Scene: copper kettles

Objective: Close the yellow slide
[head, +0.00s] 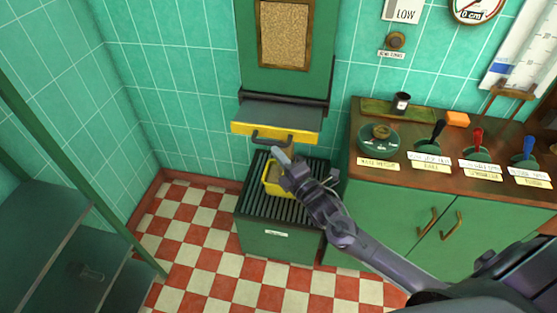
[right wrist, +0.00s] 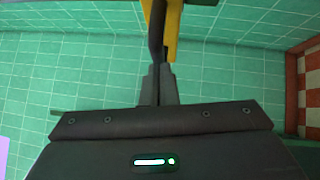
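The yellow slide (head: 240,128) is a grey plate with a yellow front edge, standing out from the green wall unit in the head view. A dark curved handle (head: 262,139) is on its front. My right gripper (head: 281,154) is just below and in front of the handle. In the right wrist view its two fingers (right wrist: 158,83) are together, with the dark handle (right wrist: 156,30) and yellow front (right wrist: 171,40) right beyond the tips. I cannot tell whether the tips touch the handle. My left gripper is not in view.
A yellow container (head: 271,180) stands on a slatted green box (head: 262,217) below the slide. A green cabinet (head: 385,205) at the right carries levers, a round dial and an orange block (head: 457,119). Green shelves (head: 45,245) stand at the left. The checkered floor between is clear.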

